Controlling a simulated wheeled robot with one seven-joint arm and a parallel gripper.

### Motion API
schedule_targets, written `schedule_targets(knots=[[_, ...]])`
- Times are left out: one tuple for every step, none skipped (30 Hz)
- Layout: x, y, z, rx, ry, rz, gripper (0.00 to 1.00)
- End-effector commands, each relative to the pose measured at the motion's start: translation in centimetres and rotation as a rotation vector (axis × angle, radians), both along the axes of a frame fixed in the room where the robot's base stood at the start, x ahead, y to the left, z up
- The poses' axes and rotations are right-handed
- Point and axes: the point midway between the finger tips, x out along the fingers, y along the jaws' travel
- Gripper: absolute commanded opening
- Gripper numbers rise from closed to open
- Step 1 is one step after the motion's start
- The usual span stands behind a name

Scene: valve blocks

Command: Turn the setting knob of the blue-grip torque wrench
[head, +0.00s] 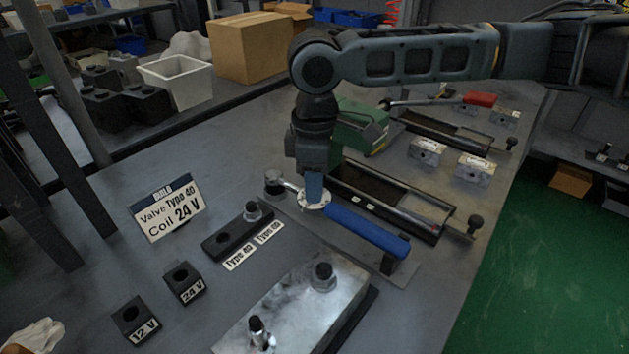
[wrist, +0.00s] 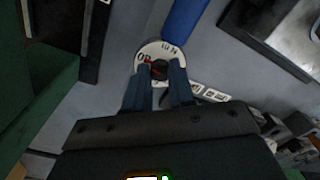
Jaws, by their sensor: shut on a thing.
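The blue-grip torque wrench (head: 368,232) lies across the workbench, its blue grip pointing to the lower right. Its round white dial (head: 318,206) is directly under my gripper (head: 313,190), which points straight down. In the wrist view the dial (wrist: 174,50) carries printed marks, and part of the blue grip (wrist: 186,20) shows above it. The dark and red setting knob (wrist: 158,68) sits at the dial's middle. My gripper (wrist: 159,74) is shut on the knob, one finger on each side. The fingers hide part of the dial and knob.
A metal valve block (head: 290,305) stands in front, with a black Type 40/60 holder (head: 225,240) to its upper left. A black rail fixture (head: 385,195) lies close behind the wrench. A green box (head: 360,125) and a red-grip wrench (head: 479,99) are farther back.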

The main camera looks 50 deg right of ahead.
Motion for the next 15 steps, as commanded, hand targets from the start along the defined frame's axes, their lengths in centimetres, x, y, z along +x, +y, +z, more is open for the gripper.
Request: schedule_targets(knots=[[-0.02, 0.02, 0.00, 0.001, 0.001, 0.000, 0.05], [-0.02, 0.02, 0.00, 0.001, 0.001, 0.000, 0.02], [-0.02, 0.02, 0.00, 0.001, 0.001, 0.000, 0.00], [-0.02, 0.02, 0.00, 0.001, 0.001, 0.000, 0.00], [-0.02, 0.02, 0.00, 0.001, 0.001, 0.000, 0.00], [-0.02, 0.03, 0.00, 0.001, 0.001, 0.001, 0.00], [-0.02, 0.03, 0.01, 0.001, 0.001, 0.002, 0.00], [-0.02, 0.03, 0.01, 0.001, 0.001, 0.003, 0.00], [-0.02, 0.03, 0.03, 0.001, 0.000, 0.006, 0.00], [-0.03, 0.04, 0.04, 0.001, 0.000, 0.010, 0.00], [-0.03, 0.04, 0.05, 0.001, 0.002, 0.014, 0.00], [-0.03, 0.04, 0.07, 0.001, 0.002, 0.023, 0.00], [-0.03, 0.04, 0.09, 0.001, 0.001, 0.032, 0.00], [-0.02, 0.05, 0.11, 0.002, 0.001, 0.042, 0.00], [-0.02, 0.07, 0.12, 0.003, 0.001, 0.058, 0.00]])
